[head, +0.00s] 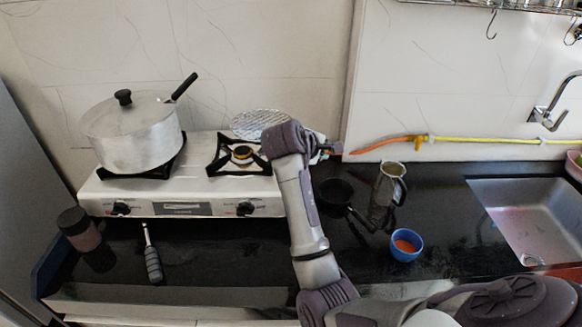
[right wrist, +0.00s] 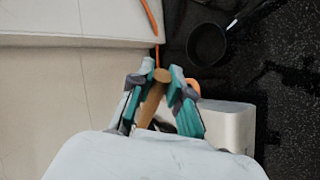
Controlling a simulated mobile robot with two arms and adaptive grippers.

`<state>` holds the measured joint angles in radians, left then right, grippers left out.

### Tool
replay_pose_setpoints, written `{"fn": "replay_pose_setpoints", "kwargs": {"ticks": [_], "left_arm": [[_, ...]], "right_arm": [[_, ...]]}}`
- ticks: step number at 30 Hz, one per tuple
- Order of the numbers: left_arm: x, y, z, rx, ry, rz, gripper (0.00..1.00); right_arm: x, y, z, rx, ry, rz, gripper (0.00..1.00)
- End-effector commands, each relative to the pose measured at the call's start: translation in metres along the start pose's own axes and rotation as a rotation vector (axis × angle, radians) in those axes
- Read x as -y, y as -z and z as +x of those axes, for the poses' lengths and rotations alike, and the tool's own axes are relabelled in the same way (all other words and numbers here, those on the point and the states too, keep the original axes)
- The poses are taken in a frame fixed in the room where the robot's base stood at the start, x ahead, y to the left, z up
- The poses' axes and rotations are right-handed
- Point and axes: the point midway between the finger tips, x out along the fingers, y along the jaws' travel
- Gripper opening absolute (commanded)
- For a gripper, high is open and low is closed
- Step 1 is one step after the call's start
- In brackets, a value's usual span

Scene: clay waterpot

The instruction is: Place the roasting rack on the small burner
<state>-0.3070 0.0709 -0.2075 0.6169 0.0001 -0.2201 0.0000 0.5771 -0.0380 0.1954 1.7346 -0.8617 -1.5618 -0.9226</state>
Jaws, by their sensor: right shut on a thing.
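The roasting rack (head: 258,122) is a round silvery mesh disc in the head view, at the back edge of the stove near the wall. My arm hides part of it. The small burner (head: 241,152) is on the stove's right side, bare, with a black pan support, in front of and below the rack. My right gripper (right wrist: 157,88) is shut on a brown wooden handle (right wrist: 152,106) in the right wrist view. This looks like the rack's handle, but their join is hidden. In the head view my arm mostly covers that gripper. My left gripper is not in view.
A lidded pot (head: 135,135) stands on the left burner of the white stove (head: 180,195). Right of my arm are a small black pan (head: 336,192), a metal jug (head: 388,185) and a blue bowl (head: 405,245). An orange hose (head: 378,145) runs along the wall.

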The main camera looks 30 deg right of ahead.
Motion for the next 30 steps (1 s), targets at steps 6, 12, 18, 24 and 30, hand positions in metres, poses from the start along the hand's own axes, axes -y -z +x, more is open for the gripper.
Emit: {"fn": "replay_pose_setpoints", "kwargs": {"ticks": [6, 12, 18, 24, 30], "left_arm": [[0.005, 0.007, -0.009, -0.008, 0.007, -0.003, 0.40], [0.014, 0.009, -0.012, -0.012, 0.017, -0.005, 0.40], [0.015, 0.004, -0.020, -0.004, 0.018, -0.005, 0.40], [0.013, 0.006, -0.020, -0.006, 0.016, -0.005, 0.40], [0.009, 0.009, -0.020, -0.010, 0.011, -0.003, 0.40]], "right_arm": [[0.036, 0.028, -0.015, -0.005, -0.003, 0.002, 0.00], [0.050, 0.037, -0.009, -0.001, 0.000, 0.002, 0.00], [0.073, 0.037, 0.013, 0.001, 0.005, -0.001, 0.00], [0.080, 0.038, 0.019, -0.002, 0.004, 0.002, 0.00], [0.081, 0.038, 0.018, -0.001, 0.004, 0.001, 0.00]]}}
